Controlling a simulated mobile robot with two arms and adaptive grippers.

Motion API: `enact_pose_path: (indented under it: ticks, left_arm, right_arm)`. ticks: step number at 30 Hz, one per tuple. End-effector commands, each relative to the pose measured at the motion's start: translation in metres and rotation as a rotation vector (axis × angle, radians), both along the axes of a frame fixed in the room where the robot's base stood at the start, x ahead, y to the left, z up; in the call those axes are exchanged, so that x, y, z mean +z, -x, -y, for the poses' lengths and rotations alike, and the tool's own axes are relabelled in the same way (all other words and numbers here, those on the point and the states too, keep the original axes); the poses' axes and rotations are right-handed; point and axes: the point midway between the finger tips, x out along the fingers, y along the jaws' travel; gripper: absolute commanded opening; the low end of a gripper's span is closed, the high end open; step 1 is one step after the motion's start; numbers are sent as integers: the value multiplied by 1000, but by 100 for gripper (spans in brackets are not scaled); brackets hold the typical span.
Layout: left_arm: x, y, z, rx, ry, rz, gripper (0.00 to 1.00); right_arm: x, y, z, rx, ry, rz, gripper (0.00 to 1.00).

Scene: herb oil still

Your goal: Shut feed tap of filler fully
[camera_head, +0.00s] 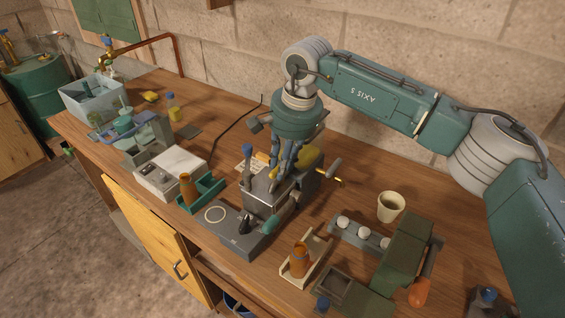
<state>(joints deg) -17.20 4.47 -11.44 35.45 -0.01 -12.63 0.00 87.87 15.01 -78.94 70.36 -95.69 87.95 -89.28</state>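The filler (268,195) is a grey metal box machine on the bench, in the middle of the head view. I cannot tell which of these is the feed tap. My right gripper (284,172) points down over the filler's top, its fingers close to or touching it. The fingers overlap in this view, so their opening and any grip are hidden. My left gripper is out of view.
A dark base plate with a ring (215,214) lies in front of the filler. Brown bottles stand in a green holder (204,193) and a pale holder (313,258). A cream cup (391,207) and jar rack (349,230) are right.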

Motion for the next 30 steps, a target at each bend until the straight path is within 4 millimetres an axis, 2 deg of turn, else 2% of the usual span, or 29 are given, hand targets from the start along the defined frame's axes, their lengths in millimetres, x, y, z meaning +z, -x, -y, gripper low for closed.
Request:
enact_pose_path:
  ticks: [8, 14, 30]
  left_arm:
    - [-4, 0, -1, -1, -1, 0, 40]
    - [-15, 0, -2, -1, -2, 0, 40]
    - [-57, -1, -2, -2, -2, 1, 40]
  right_arm:
    - [0, 0, -1, -21, 0, 1, 0]
    - [-2, 1, -2, -104, -1, 3, 0]
    - [-2, 1, -7, -581, -1, 3, 0]
